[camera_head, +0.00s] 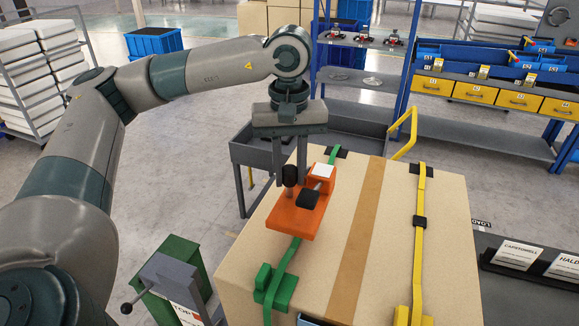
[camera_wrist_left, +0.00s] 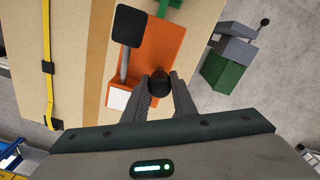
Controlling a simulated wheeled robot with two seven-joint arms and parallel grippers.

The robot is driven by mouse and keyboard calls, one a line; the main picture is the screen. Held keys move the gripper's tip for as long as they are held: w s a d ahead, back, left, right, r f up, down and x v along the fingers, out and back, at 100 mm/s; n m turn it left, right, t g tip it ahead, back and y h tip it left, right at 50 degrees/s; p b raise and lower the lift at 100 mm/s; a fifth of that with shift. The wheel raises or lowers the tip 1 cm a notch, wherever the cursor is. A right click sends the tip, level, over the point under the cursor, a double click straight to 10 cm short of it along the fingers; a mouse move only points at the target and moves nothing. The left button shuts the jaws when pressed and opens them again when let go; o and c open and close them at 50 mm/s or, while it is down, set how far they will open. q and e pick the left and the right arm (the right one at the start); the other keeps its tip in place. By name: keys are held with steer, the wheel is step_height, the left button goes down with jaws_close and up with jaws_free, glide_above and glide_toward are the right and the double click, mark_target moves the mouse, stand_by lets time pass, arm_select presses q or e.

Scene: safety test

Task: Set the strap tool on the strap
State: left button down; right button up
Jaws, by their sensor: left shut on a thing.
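The strap tool (camera_head: 294,216) is an orange plate with a black pad, a silver rod, a white block and a dark knob. It is over the green strap (camera_head: 287,256) on top of a large cardboard box (camera_head: 345,290). The strap shows at both ends of the tool; whether the tool touches it is hidden. My left gripper (camera_head: 289,180) points down and is shut on the tool's dark knob. In the left wrist view, the fingers (camera_wrist_left: 161,88) close around the knob, with the orange plate (camera_wrist_left: 160,50) beyond. My right gripper is not in view.
A yellow strap (camera_head: 420,200) with a black clip runs along the box's right side. A green buckle (camera_head: 275,287) sits near the front. A green and grey device with a lever (camera_head: 172,278) stands left of the box. A dark cart (camera_head: 255,150) and blue shelving stand behind.

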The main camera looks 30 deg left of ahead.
mark_target(289, 195)
arm_select(q)
steer(key=shift+f+b, duration=0.85)
steer(key=shift+f, duration=1.65)
steer(key=shift+f+b, duration=1.05)
steer(key=shift+b, duration=0.1)
steer(key=c, duration=1)
jaws_free()
steer(key=shift+f, duration=0.1)
steer(key=shift+c, duration=0.2)
steer(key=shift+r+p, duration=1.3)
steer(key=shift+r, duration=2.25)
